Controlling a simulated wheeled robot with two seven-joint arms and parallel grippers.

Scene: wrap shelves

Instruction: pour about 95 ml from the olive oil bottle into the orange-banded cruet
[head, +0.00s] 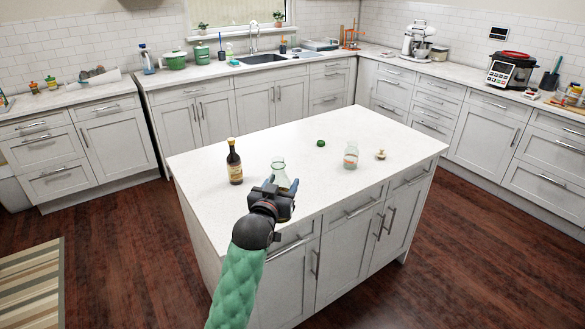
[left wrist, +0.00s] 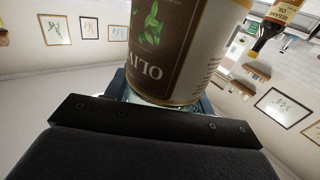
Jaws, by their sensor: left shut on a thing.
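My left gripper (head: 276,187) is shut on the olive oil bottle (head: 279,172) at the near edge of the island. In the head view only the bottle's pale glass upper part shows past the gripper, and it looks near upright. In the left wrist view the olive oil bottle (left wrist: 180,45) fills the upper middle, with its brown and cream label upside down. The orange-banded cruet (head: 351,155), clear glass, stands on the island to the right, apart from the gripper. Whether it holds liquid is too small to tell. My right gripper is not in view.
A dark sesame oil bottle (head: 235,163) stands left of the gripper; it shows in the left wrist view (left wrist: 285,12). A green cap (head: 321,143) lies farther back. A small tan stopper (head: 381,153) lies right of the cruet. The white island top (head: 385,125) is otherwise clear.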

